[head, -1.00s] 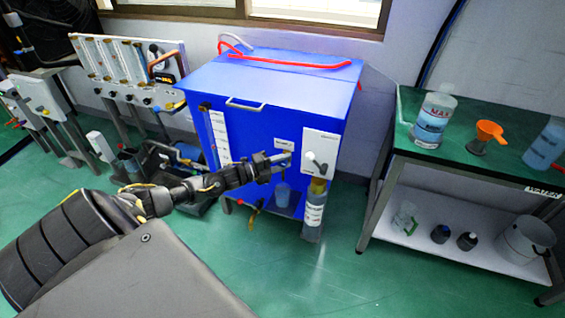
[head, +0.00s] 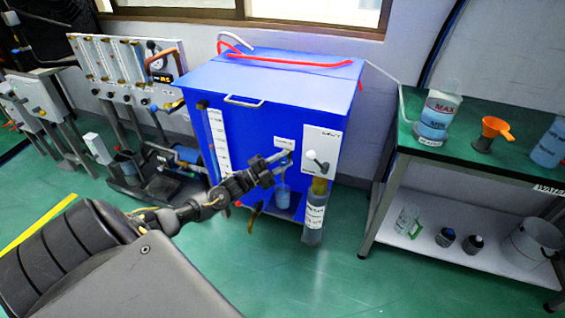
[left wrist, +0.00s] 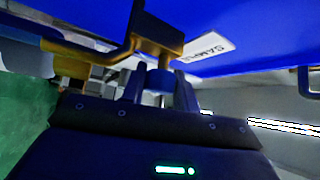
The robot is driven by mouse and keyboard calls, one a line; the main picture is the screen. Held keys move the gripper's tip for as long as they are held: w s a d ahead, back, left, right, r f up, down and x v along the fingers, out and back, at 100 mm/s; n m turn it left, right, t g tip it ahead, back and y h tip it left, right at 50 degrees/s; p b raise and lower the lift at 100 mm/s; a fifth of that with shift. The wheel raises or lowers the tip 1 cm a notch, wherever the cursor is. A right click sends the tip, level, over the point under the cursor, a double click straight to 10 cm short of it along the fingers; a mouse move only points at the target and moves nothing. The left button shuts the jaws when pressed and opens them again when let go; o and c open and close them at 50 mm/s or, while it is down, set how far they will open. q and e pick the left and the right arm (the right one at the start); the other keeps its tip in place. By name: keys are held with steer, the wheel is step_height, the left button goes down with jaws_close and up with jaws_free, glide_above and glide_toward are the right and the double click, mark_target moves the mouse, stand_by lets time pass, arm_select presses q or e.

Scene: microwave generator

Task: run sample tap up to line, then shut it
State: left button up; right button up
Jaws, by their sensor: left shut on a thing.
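The sample tap is on the front of the blue cabinet (head: 245,160), under a small white label (head: 284,143). In the left wrist view the label (left wrist: 208,47) reads SAMPLE and the brass tap (left wrist: 108,55) is close up. My left gripper (head: 279,164) is at the tap, shut on its handle. A blue part (left wrist: 160,80) shows between the fingers of my left gripper (left wrist: 160,92). A small cup (head: 282,196) with blue liquid stands below the tap. Its line and exact level are too small to tell. My right gripper is out of view.
A white panel with a knob (head: 320,150) and a grey cylinder (head: 314,215) are just right of the tap. A green-topped bench (head: 470,160) with bottles and an orange funnel (head: 494,128) stands at right. The floor in front is clear.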

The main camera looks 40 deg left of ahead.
arm_select(q)
steer(key=o, duration=1)
steer(key=v, duration=1.1)
